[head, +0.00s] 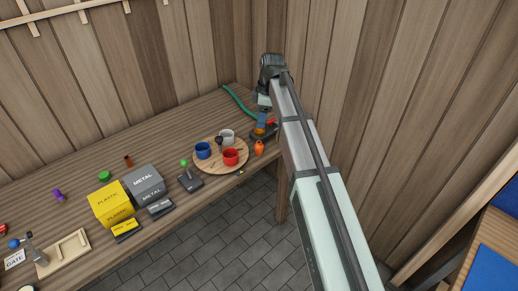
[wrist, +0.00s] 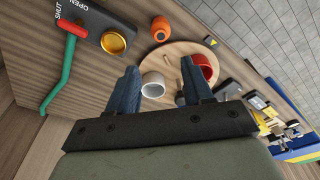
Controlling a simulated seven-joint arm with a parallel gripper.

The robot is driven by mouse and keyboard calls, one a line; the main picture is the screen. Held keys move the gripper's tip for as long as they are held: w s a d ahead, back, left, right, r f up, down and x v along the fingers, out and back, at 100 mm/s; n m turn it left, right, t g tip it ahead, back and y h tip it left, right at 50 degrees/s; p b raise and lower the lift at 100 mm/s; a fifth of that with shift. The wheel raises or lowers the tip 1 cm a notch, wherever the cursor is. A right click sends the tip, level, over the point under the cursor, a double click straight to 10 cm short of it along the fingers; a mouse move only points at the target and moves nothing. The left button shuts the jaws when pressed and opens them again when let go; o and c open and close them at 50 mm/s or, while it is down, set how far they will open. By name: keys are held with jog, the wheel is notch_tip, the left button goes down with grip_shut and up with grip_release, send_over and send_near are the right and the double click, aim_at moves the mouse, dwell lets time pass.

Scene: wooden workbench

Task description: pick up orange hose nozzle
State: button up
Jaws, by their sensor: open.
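The orange hose nozzle (head: 259,147) stands near the front edge of the workbench, right of the round wooden board. In the wrist view the orange nozzle (wrist: 161,28) shows as a small rounded piece with a dark opening, beyond my fingertips. My gripper (head: 262,117) is over the bench's far right part, behind the nozzle and apart from it. In the wrist view my gripper (wrist: 159,70) has its two blue fingers spread with nothing held between them; a white mug lies in view past them.
The round board (head: 210,166) holds a white mug (head: 227,136), a blue mug (head: 203,150) and a red mug (head: 231,157). A valve plate (wrist: 88,22) with a red handle, brass fitting (wrist: 113,41) and green hose (wrist: 62,80) is beside the nozzle. Wooden walls close off the back and right.

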aim_at(259, 142)
jog(key=f, duration=0.5)
jog(key=a+f, duration=0.1)
jog(key=f, duration=0.1)
jog(key=shift+f, duration=0.2)
jog(key=shift+s+f, duration=0.15)
jog(key=shift+f, duration=2.5)
jog(key=shift+c, duration=0.4)
jog(key=c, duration=0.7)
